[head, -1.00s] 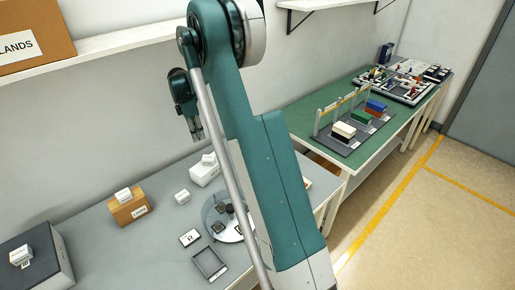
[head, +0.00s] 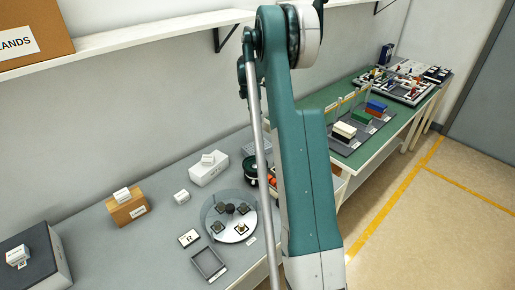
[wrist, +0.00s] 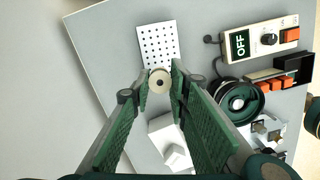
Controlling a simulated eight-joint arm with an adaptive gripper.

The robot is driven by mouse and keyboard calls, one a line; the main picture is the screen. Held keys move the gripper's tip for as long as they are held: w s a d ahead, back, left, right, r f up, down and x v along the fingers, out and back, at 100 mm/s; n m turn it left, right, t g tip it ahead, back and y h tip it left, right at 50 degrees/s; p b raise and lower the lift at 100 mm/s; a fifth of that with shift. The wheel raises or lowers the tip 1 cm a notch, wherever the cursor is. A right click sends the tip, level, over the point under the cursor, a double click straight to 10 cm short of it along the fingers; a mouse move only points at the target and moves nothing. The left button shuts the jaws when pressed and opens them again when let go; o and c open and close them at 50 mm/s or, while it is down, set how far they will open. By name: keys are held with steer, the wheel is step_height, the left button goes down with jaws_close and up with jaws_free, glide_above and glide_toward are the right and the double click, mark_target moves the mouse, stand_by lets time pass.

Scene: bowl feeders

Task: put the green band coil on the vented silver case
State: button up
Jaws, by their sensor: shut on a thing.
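My gripper (wrist: 159,88) is shut on a small round coil (wrist: 159,80) with a pale face and a dark centre hole, taken as the green band coil. Its band is mostly hidden between the green fingers. The vented silver case (wrist: 157,45) shows a pale top with rows of dark holes, just beyond the fingertips in the wrist view. The coil overlaps its near edge in the picture; I cannot tell the height between them. In the head view the case (head: 258,146) is partly hidden by my arm, and my fingers are hidden.
A white box (head: 209,170) with a small block on top stands close to the case. A dark green ring-shaped thing (wrist: 237,100) and a control box reading OFF (wrist: 264,40) lie to the right. A round plate (head: 217,230) with several dark pieces sits nearer. The shelf is above.

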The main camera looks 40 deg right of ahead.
steer(key=d, duration=0.2)
glide_above(258, 146)
step_height(258, 146, down, 5)
steer(key=shift+w+a+r, duration=0.1)
steer(key=shift+a+r, duration=0.05)
steer(key=shift+r, duration=0.05)
steer(key=shift+f, duration=0.2)
steer(key=shift+f, duration=0.1)
steer(key=shift+f, duration=3.05)
steer(key=shift+f, duration=1.9)
steer(key=shift+f+b, duration=0.15)
steer(key=shift+b, duration=0.15)
steer(key=o, duration=0.8)
